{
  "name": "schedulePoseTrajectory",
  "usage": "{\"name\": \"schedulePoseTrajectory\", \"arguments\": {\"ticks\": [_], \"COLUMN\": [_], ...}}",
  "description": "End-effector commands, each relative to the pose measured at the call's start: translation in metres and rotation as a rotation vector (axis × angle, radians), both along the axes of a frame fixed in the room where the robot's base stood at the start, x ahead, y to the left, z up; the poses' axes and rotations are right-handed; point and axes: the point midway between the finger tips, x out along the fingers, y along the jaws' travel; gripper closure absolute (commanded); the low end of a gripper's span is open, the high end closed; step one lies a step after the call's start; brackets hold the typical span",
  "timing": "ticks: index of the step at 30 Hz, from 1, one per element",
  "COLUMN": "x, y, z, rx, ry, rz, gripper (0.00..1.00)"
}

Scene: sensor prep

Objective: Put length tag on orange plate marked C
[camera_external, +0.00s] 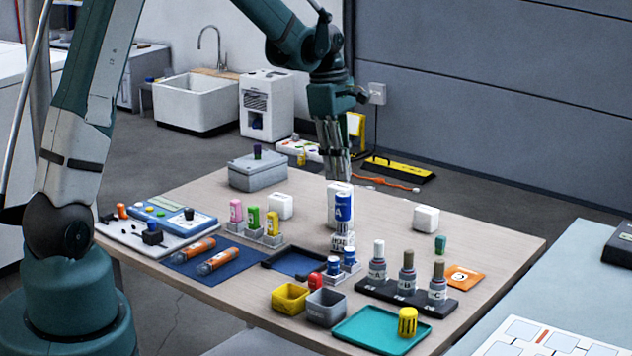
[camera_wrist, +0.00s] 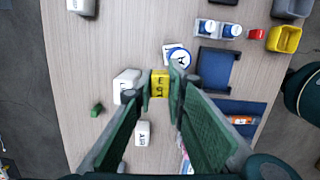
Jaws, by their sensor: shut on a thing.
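My gripper (camera_external: 335,178) is above the far middle of the table, pointing down. In the wrist view, my gripper (camera_wrist: 160,90) is shut on a small yellow tag (camera_wrist: 160,83) with dark letters, too small to read surely. The external view does not clearly show the tag. The orange plate (camera_external: 465,277) lies flat near the table's right edge, with a white round mark whose letter is hard to read. It is far to the right of my gripper and outside the wrist view.
A blue-topped cylinder marked A (camera_external: 343,207) and a white block (camera_wrist: 128,82) stand near my gripper. A dark rack (camera_external: 400,300) with bottles A, B and C stands beside the orange plate. A teal tray (camera_external: 378,335) and a yellow bin (camera_external: 290,298) are nearer the front.

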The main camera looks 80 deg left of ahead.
Motion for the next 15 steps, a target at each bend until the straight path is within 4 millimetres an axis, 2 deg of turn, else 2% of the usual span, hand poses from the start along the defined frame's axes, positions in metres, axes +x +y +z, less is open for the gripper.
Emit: {"name": "schedulePoseTrajectory", "arguments": {"ticks": [3,15], "x": [0.029,0.116], "y": [-0.018,-0.084], "z": [0.0,0.001], "rx": [0.0,0.001], "ry": [0.0,0.0], "rz": [-0.012,-0.038], "gripper": [0.94,0.94]}}
